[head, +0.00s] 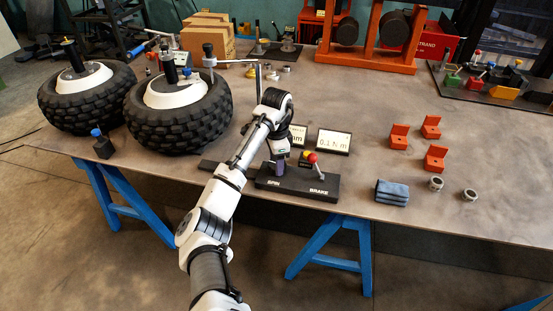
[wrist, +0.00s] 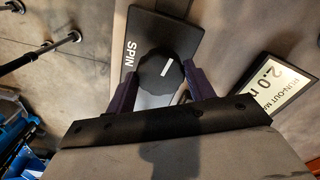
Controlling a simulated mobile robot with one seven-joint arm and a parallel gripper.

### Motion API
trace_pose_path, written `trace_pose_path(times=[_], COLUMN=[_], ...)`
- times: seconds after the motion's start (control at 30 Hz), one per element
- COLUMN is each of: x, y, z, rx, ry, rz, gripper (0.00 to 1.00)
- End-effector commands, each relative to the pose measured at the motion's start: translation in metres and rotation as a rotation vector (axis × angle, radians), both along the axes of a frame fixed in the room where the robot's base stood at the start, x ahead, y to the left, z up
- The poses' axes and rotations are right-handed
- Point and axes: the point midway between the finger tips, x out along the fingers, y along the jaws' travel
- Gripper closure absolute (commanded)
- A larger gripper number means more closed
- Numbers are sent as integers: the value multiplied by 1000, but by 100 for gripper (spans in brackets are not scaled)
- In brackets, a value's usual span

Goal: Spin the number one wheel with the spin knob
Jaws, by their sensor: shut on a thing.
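The spin knob (wrist: 160,73) is a dark scalloped knob with a white mark, on the end of a dark control panel (wrist: 140,43) lettered SPIN. My gripper (wrist: 158,84) has one purple finger on each side of the knob and is shut on it. In the head view my gripper (head: 276,168) points down at the SPIN end of the panel (head: 297,186) and hides the knob. Two black tyres with white hubs, a left wheel (head: 85,105) and a right wheel (head: 180,122), lie at the table's left. I cannot tell which is number one.
A red-tipped brake lever (head: 314,163) stands right of my gripper. Display screens, one at right (head: 333,142), stand behind the panel. A blue cloth (head: 391,192), orange blocks (head: 399,136) and metal rings (head: 436,183) lie to the right. The table's front edge is close to the panel.

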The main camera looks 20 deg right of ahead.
Motion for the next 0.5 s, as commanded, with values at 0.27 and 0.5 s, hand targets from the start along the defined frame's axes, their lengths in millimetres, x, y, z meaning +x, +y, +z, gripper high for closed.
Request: trace_pose_path(times=[0.27, 0.5], x=[0, 1], y=[-1, -1], z=[1, 1], rx=[-1, -1], ry=[0, -2], rz=[-262, -489], gripper=[70, 70])
